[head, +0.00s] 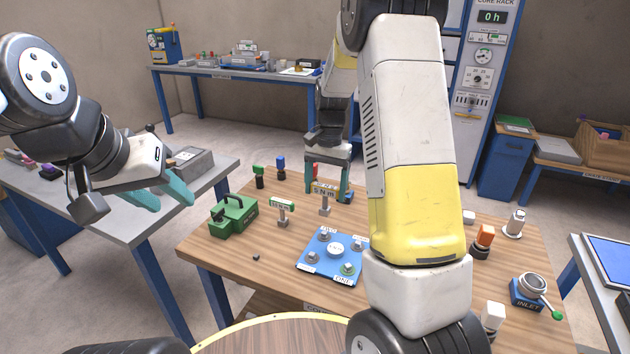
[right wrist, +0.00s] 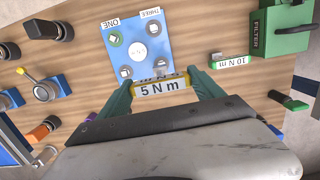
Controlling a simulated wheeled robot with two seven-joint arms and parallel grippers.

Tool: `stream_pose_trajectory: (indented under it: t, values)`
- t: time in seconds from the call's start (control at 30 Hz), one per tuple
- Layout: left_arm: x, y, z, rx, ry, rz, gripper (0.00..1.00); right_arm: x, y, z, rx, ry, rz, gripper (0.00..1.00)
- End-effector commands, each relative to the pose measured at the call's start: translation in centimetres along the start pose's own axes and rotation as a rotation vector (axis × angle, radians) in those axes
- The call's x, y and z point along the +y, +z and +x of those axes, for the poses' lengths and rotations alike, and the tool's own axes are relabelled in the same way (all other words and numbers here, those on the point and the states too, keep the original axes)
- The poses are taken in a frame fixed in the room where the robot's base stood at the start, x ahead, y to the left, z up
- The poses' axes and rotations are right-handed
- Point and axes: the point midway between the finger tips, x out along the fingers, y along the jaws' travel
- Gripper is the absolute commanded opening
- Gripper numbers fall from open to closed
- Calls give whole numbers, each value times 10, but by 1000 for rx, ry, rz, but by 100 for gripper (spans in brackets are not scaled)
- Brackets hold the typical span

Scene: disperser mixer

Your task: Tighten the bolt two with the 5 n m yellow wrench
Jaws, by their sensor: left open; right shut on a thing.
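My right gripper (head: 327,184) is shut on the yellow 5 N m wrench (head: 325,196). The wrench hangs upright above the table, behind the blue plate (head: 318,264). In the right wrist view, the yellow wrench (right wrist: 161,88) lies between the teal fingers (right wrist: 160,92), close to the plate's near edge. Bolt two (head: 323,236) sits at the plate's back-left corner, by the TWO label. Bolt one (head: 348,268) has a green ring, which also shows in the right wrist view (right wrist: 116,39). My left gripper (head: 168,195) is open and empty over the grey side table.
A green-labelled 10 N m wrench (head: 282,210) stands left of the plate. A green filter box (head: 234,217) is at the table's left. An inlet fitting (head: 530,290) and an orange-topped part (head: 484,238) stand right. My right arm hides part of the table.

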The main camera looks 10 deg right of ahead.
Motion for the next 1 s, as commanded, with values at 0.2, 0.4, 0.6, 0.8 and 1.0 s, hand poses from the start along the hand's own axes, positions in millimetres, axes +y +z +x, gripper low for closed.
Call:
stream_pose_trajectory:
  t: [0.2, 0.4, 0.6, 0.8, 1.0]
  values:
    - [0, 0, 0, 0, 0, 0, 42, 0, -1, 4, -1, 1, -1, 36]
    - [0, 0, 0, -1, 0, 0, 42, 0, -3, 21, -2, 2, -1, 36]
    - [0, 0, 0, -1, 0, 0, 42, 0, -5, 40, -1, 2, -2, 36]
    - [0, 0, 0, -1, 0, 0, 42, 0, -7, 52, 0, 1, -3, 36]
    - [0, 0, 0, -1, 0, 0, 42, 0, -7, 58, 0, 0, -3, 36]
